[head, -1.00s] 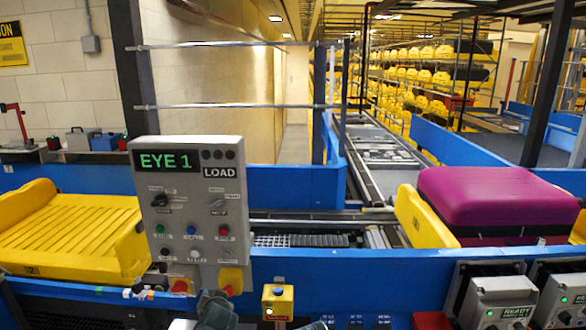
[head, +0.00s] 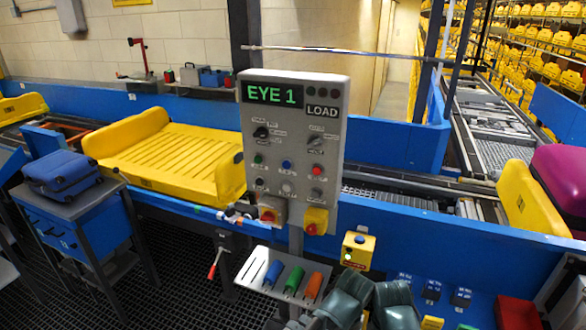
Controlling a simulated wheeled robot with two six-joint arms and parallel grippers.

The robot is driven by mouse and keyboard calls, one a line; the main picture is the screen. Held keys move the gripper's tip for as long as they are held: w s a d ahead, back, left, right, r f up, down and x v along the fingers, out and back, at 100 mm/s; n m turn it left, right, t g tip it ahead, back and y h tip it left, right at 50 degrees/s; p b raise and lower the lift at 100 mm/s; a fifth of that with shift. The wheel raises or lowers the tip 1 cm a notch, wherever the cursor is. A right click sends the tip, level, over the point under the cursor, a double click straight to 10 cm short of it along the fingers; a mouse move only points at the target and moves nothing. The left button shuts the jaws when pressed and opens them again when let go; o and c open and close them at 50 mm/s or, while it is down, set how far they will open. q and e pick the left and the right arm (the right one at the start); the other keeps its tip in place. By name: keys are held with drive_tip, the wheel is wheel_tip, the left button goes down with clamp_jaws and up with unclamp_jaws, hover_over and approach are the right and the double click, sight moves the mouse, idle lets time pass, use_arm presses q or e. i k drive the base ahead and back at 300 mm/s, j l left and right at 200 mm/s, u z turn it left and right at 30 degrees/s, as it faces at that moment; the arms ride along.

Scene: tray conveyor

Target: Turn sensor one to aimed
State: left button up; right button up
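The grey control panel (head: 333,125) stands upright at the middle of the head view. Its display (head: 273,94) reads "EYE 1" in green, and a plate beside it reads "LOAD". Below are black rotary knobs (head: 261,132), coloured buttons and two yellow-and-red switches; their small labels are unreadable. Small fittings (head: 236,213) sit on the blue rail left of the panel's foot; I cannot tell whether one is sensor one, nor how it is aimed.
A yellow tray (head: 165,172) lies empty behind the blue rail. A blue suitcase (head: 62,172) rests on a stand at left. Blue, green and orange tools sit in a grey holder (head: 255,287) below the panel. A purple case (head: 563,185) is at right.

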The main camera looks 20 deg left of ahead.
sight(230, 211)
drive_tip(key=i+j, duration=0.1)
drive_tip(key=j, duration=0.3)
drive_tip(key=i+j, duration=0.15)
drive_tip(key=j, duration=0.2)
drive_tip(key=i+j, duration=0.1)
drive_tip(key=j, duration=0.3)
drive_tip(key=i+j, duration=0.15)
drive_tip(key=j, duration=0.25)
drive_tip(key=i+j, duration=0.1)
drive_tip(key=j, duration=0.25)
drive_tip(key=i+j, duration=0.15)
drive_tip(key=j, duration=0.25)
